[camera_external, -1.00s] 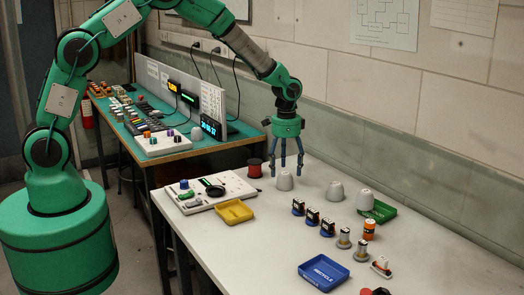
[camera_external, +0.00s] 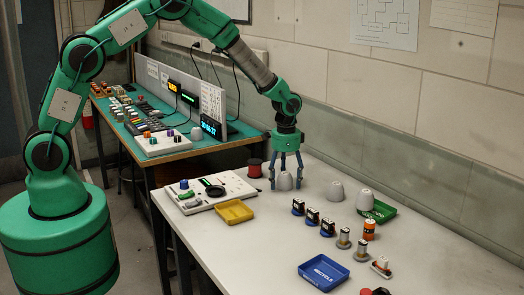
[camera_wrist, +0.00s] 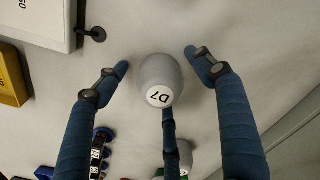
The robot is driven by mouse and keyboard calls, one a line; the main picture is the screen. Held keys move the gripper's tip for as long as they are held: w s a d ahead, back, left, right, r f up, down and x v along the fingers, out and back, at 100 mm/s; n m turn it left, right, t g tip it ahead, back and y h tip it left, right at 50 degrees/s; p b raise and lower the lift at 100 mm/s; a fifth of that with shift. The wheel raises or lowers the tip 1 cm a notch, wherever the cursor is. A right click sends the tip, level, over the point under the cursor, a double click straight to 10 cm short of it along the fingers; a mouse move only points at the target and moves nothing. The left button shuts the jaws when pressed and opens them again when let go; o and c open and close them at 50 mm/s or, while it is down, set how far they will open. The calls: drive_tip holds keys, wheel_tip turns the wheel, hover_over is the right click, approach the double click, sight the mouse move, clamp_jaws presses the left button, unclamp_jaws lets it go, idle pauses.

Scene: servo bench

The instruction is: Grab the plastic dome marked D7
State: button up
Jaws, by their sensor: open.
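The grey plastic dome marked D7 (camera_wrist: 160,75) is upright on the white table, its label readable in the wrist view. In the outside view this dome (camera_external: 285,181) stands under my gripper (camera_external: 286,180). My gripper (camera_wrist: 160,78) has three blue fingers, spread open around the dome. In the wrist view a gap shows between the dome and the left and right fingers. The third finger lies below the dome in that view, and I cannot tell whether it touches. Two more grey domes stand to the right, one on the table (camera_external: 336,191) and one (camera_external: 364,199) by the green tray.
A red spool (camera_external: 254,168) stands close left of my gripper. A white panel board (camera_external: 225,186) and yellow tray (camera_external: 235,211) lie left. Several small blue-based parts (camera_external: 312,216), an orange cylinder (camera_external: 369,230), a green tray (camera_external: 382,212) and a blue tray (camera_external: 323,272) lie forward and right.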

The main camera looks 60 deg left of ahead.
sight(285, 173)
drive_tip(key=c, duration=1.2)
drive_tip(key=shift+r, duration=0.45)
wheel_tip(285, 173, up, 3)
drive_tip(key=shift+p, duration=0.5)
drive_tip(key=s, duration=0.5)
drive_tip(key=s+a+p, duration=0.1)
drive_tip(key=s, duration=0.4)
drive_tip(key=s+r, duration=0.1)
drive_tip(key=s, duration=0.5)
drive_tip(key=shift+a, duration=0.3)
